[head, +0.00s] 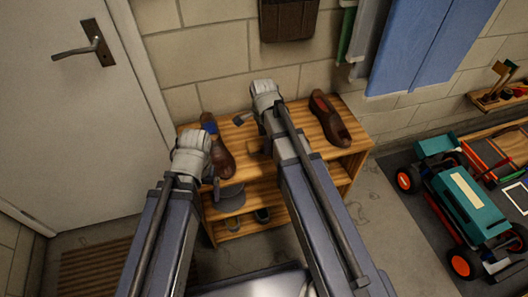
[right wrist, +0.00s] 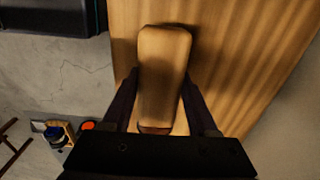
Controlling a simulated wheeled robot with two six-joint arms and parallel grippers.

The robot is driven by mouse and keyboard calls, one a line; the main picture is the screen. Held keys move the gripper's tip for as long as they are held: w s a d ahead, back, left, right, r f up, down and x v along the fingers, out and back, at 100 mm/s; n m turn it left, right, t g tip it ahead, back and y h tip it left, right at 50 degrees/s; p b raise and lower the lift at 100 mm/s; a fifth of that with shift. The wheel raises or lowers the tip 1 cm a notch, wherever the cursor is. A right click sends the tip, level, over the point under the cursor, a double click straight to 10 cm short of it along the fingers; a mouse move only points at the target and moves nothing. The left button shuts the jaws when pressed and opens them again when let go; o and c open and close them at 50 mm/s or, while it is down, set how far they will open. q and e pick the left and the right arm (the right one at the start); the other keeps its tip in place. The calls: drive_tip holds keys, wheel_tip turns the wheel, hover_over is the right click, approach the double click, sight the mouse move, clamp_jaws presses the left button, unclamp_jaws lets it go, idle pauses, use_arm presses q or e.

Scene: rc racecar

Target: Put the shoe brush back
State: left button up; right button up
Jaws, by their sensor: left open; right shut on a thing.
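The shoe brush (right wrist: 163,65), a rounded tan wooden block, shows in the right wrist view between the two dark fingers of my right gripper (right wrist: 160,80). That gripper is shut on it, over a wooden surface.
A grey item (head: 230,199) and dark footwear (head: 262,215) are on the lower shelves. A door (head: 60,110) is at the left. A teal and orange racecar (head: 466,200) stands on a dark mat at the right. A brown holder (head: 288,18) hangs on the wall above the rack.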

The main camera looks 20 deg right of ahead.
drive_tip(key=shift+f+b, duration=1.75)
drive_tip(key=shift+f, duration=0.05)
drive_tip(key=shift+f, duration=0.2)
drive_tip(key=o, duration=1.2)
drive_tip(key=shift+r, duration=0.15)
wheel_tip(320, 180, up, 12)
drive_tip(key=p, duration=1.2)
drive_tip(key=shift+a+r, duration=0.1)
